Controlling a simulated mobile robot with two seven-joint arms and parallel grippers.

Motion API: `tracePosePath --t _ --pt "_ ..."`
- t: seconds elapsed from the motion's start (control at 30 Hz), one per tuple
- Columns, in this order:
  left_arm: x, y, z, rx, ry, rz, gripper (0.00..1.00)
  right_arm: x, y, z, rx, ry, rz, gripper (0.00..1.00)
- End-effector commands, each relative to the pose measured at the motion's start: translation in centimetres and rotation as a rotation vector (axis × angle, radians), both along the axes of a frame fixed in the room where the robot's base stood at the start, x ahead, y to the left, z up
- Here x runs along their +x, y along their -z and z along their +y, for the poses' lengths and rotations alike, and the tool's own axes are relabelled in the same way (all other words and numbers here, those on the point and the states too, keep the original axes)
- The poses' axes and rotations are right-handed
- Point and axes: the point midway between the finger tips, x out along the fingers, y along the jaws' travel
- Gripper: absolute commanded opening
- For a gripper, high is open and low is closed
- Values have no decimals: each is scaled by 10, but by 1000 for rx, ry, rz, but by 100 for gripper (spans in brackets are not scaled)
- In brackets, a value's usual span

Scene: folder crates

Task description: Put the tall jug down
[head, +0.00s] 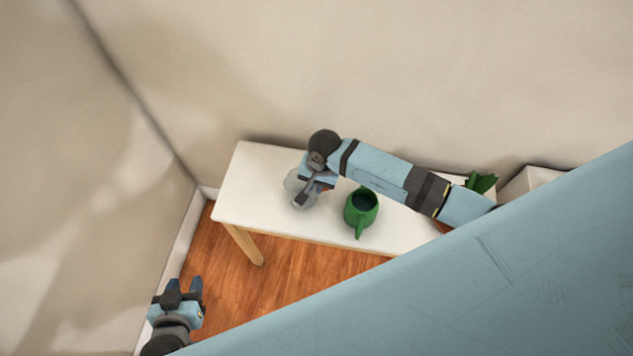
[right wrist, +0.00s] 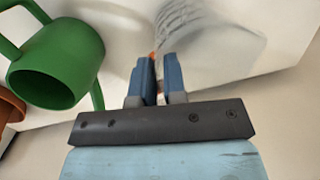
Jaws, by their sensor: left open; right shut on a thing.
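The tall jug looks to be the pale grey, ribbed vessel (head: 293,186) near the left end of the white table (head: 252,182). My right gripper (head: 309,190) is shut at its side and partly covers it. In the right wrist view the jug (right wrist: 205,45) stands just past the blue fingertips (right wrist: 157,65), with a small orange bit between them. The exact grip is hidden, and I cannot tell whether the jug's base touches the table. My left gripper (head: 185,285) is open and empty, low at the left, away from the table.
A green jug (head: 361,208) stands on the table just right of the grey one; it shows in the right wrist view (right wrist: 62,55) too. A terracotta pot (right wrist: 8,108) is at that view's left edge. A green plant (head: 481,182) is further right. The table's left end is clear.

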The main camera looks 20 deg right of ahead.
Motion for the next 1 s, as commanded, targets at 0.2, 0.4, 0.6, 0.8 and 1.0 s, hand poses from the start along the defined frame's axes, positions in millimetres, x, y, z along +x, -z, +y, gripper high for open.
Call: tracePosePath --t 0.2,0.4,0.6,0.8,1.0 --pt "1 1 0 -1 1 -3 43 0 2 0 0 0 0 38" --pt "1 1 0 -1 1 -2 43 0 2 0 0 0 0 38" --pt "0 0 0 -1 1 -1 43 1 -7 -2 -1 -1 -3 38" --pt "0 5 0 0 0 0 43 3 -45 -7 -2 -2 -6 38" --pt "0 11 0 0 0 1 43 3 -87 -13 -2 -1 -5 38"
